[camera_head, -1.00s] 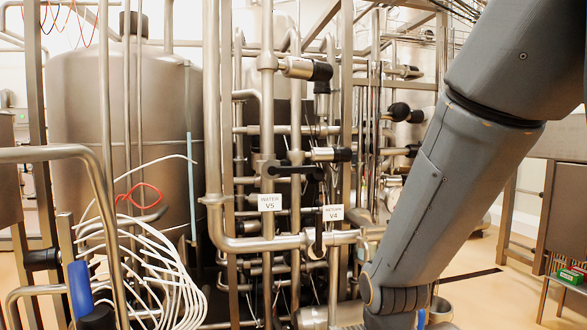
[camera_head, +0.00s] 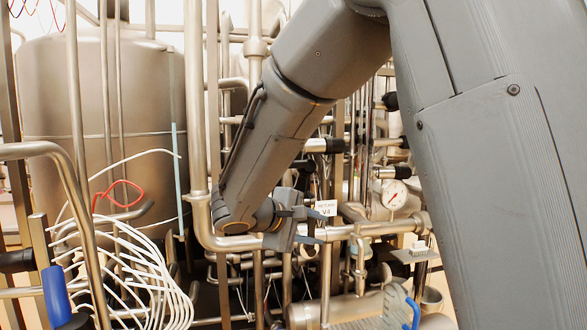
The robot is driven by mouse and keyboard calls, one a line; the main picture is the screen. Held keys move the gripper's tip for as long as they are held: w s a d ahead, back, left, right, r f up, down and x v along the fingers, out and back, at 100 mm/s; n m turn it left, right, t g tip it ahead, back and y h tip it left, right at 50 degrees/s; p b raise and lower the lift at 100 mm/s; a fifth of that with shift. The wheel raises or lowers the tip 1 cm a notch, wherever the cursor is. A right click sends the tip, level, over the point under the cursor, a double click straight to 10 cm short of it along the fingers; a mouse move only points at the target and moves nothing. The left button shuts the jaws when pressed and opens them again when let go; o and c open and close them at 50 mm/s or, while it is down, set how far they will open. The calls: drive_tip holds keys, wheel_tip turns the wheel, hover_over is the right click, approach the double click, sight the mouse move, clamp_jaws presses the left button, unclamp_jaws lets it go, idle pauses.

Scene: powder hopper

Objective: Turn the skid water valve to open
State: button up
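The water valve V5, with its label and black handle, is hidden behind my forearm in the head view. The neighbouring return V4 label (camera_head: 326,208) shows just right of my gripper. My gripper (camera_head: 309,227) is at the end of my wrist, low in front of the pipes, its fingers pointing right. The two fingers look apart, one above the other, with nothing clearly held between them. They overlap the horizontal pipe (camera_head: 372,229) in the picture. I cannot tell whether they touch the pipe or a handle.
A large steel tank (camera_head: 92,110) stands at the left. White hoses (camera_head: 145,275) with a red loop (camera_head: 118,193) hang before it. A bent steel rail (camera_head: 60,165) is at the near left. A pressure gauge (camera_head: 394,195) and dense pipework surround my gripper closely.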

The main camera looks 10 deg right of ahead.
drive_tip(key=w+a+r+n+t+h, duration=0.1)
drive_tip(key=w+a+r+t, duration=0.25)
drive_tip(key=r, duration=0.35)
drive_tip(key=w+a+r+t+h, duration=0.1)
drive_tip(key=w+a+r+t, duration=0.25)
drive_tip(key=r, duration=0.35)
drive_tip(key=shift+g, duration=0.5)
drive_tip(key=p+x, duration=0.1)
drive_tip(key=x, duration=0.2)
drive_tip(key=p+x, duration=0.2)
drive_tip(key=x, duration=0.2)
drive_tip(key=shift+w+a+f, duration=0.1)
drive_tip(key=shift+w+f, duration=0.15)
drive_tip(key=shift+w, duration=0.15)
drive_tip(key=shift+c, duration=0.4)
clamp_jaws()
